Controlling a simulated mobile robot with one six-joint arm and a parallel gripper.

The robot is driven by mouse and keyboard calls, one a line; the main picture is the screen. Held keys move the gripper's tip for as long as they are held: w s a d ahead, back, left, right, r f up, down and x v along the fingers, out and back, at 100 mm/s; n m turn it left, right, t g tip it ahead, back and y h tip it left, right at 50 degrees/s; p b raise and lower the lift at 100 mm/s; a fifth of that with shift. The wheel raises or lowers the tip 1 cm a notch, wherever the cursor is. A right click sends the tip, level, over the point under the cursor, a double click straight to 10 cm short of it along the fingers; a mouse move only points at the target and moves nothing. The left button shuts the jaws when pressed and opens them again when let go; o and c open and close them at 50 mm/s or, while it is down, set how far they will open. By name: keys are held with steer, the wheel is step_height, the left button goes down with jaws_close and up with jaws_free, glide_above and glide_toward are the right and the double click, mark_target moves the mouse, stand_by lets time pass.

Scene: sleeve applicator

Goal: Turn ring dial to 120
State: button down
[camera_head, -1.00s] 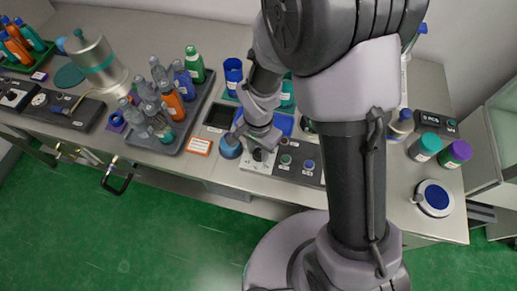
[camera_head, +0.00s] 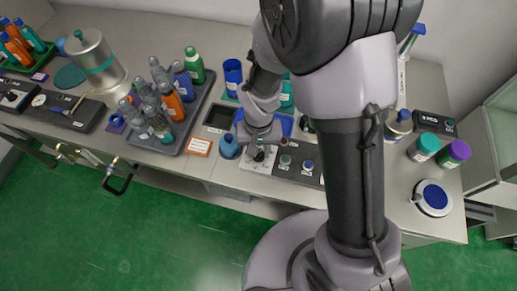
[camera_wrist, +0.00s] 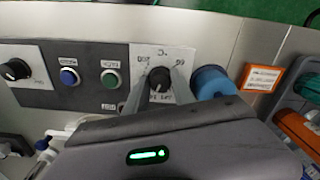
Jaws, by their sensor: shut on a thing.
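The dial is a round black knob (camera_wrist: 159,79) on a white plate (camera_wrist: 150,52) with a C mark and numbers around it, too small to read surely. In the wrist view my gripper (camera_wrist: 161,84) has its two grey fingers on either side of the knob, shut on it. The knob's pointer direction is hard to make out. In the head view my gripper (camera_head: 261,150) reaches down onto the white plate (camera_head: 249,163) at the left end of the control panel, and mostly hides the knob.
The panel also carries a green button (camera_wrist: 110,78), a blue button (camera_wrist: 68,76) and a second black knob (camera_wrist: 15,69). A blue bottle (camera_head: 229,148) stands close beside the dial. An orange-edged label (camera_head: 198,147) and a bottle tray (camera_head: 172,147) lie to the left.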

mark_target(259, 153)
steer(key=n, duration=0.4)
steer(key=shift+p, duration=0.35)
steer(key=shift+d+n, duration=0.1)
steer(key=shift+n, duration=1.7)
steer(key=c, duration=1.1)
jaws_free()
steer(key=shift+o, duration=0.2)
step_height(259, 153, up, 18)
steer(key=p, duration=0.7)
steer(key=shift+f, duration=0.25)
